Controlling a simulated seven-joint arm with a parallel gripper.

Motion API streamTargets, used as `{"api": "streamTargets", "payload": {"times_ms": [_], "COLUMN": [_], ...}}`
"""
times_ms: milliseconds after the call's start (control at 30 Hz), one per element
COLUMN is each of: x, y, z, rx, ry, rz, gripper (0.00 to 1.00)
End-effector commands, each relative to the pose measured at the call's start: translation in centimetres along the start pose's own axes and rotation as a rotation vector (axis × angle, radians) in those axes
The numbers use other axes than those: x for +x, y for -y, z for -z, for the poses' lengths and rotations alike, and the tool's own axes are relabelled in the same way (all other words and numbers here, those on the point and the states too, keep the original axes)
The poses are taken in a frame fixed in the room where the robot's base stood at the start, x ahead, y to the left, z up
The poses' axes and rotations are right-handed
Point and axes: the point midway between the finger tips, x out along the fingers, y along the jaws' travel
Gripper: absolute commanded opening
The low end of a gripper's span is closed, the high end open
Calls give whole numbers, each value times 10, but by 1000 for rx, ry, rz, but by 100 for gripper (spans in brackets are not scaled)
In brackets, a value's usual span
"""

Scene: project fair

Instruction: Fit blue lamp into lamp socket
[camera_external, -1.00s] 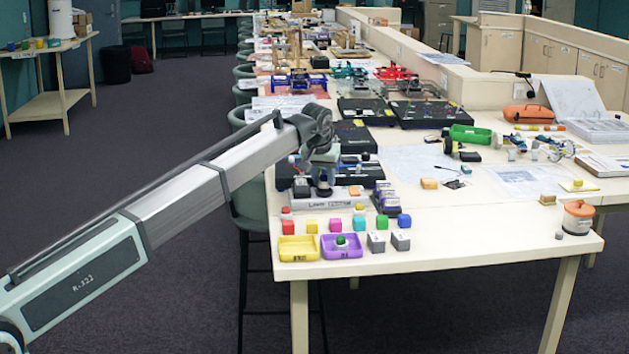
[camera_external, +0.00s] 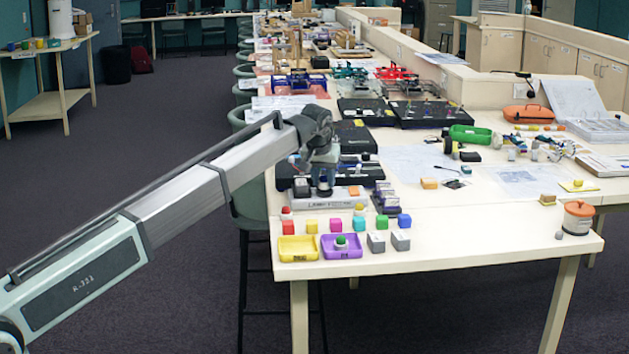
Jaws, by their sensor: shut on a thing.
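The lamp socket board (camera_external: 345,198) is a pale block with lettering on its front, lying near the left edge of the table. My gripper (camera_external: 324,184) points down over the board and is shut on the blue lamp (camera_external: 324,189), which shows as a small dark blue piece below the fingers. The lamp is upright at the board's top, left of its middle. The socket itself is hidden under the lamp and gripper, so I cannot tell whether the lamp is seated in it or just above it.
A dark block (camera_external: 301,187) stands close left of my gripper. In front are several coloured cubes, a yellow tray (camera_external: 298,256) and a purple tray (camera_external: 342,253). A black case (camera_external: 359,171) lies behind. The front right tabletop is mostly clear.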

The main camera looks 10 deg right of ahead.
Motion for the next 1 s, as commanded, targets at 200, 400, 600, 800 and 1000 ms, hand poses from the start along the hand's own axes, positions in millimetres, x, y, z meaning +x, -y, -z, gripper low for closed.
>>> {"api": "streamTargets", "payload": {"times_ms": [200, 400, 600, 800, 1000], "x": [1, 3, 6, 8, 10], "y": [0, 0, 0, 0, 0], "z": [0, -1, -2, -3, -4], "rx": [0, 0, 0, 0, 0], "ry": [0, 0, 0, 0, 0], "rz": [0, 0, 0, 0, 0], "gripper": [5, 5, 5, 5, 36]}}
